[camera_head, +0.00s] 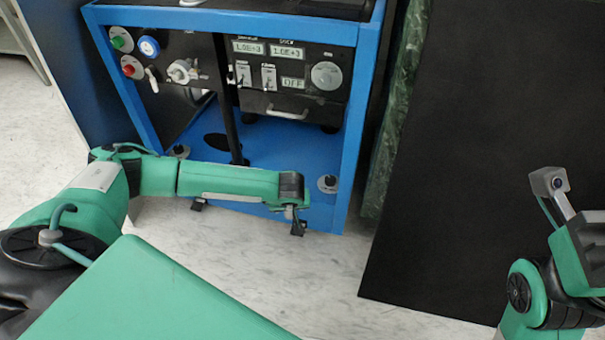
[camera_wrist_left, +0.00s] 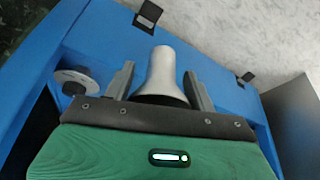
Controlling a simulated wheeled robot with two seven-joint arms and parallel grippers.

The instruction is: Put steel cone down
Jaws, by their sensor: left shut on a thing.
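The steel cone (camera_wrist_left: 163,72) is pale grey and smooth in the left wrist view, its wider dark end towards my wrist and its narrower light end pointing away. My left gripper (camera_wrist_left: 160,85) is shut on it, with one dark finger on each side. In the head view my left gripper (camera_head: 298,222) is at the front right of the blue cabinet (camera_head: 275,160), near its base edge. The cone cannot be clearly made out there. In the wrist view the blue cabinet base (camera_wrist_left: 100,40) lies behind the cone. My right gripper is not visible.
A round metal disc with a stud (camera_head: 328,184) sits on the base at right; it also shows in the wrist view (camera_wrist_left: 75,82). Another disc (camera_head: 180,151) is at left. A control panel (camera_head: 290,75) hangs above. A black panel (camera_head: 480,150) stands right. Marble floor (camera_head: 270,275) is open in front.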

